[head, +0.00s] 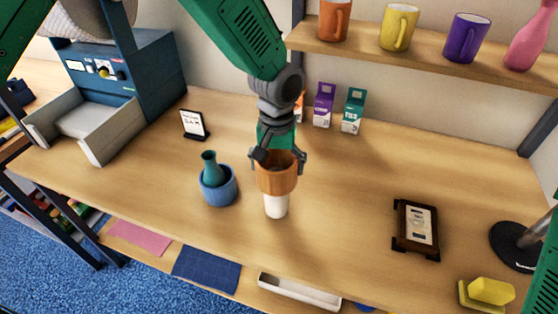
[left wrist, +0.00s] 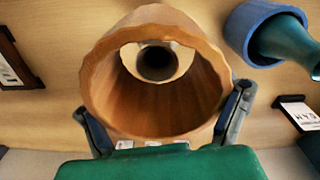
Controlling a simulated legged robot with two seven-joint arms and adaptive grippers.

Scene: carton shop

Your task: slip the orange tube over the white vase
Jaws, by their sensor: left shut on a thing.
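The orange tube (head: 277,179) is upright in my left gripper (head: 279,160), whose fingers are shut on it from both sides. The white vase (head: 276,207) stands on the table directly under the tube; its lower part shows and its top is hidden in the head view. In the left wrist view I look down through the tube (left wrist: 110,85) and see the white vase's rim (left wrist: 157,80) with its dark mouth, roughly centred in the far opening. I cannot tell whether the tube's lower end is around the vase's top or just above it. My right gripper is out of view.
A blue pot (head: 219,187) with a teal vase (head: 211,167) stands close on the left. A small sign (head: 194,124) and cartons (head: 323,107) are behind. The table between is clear.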

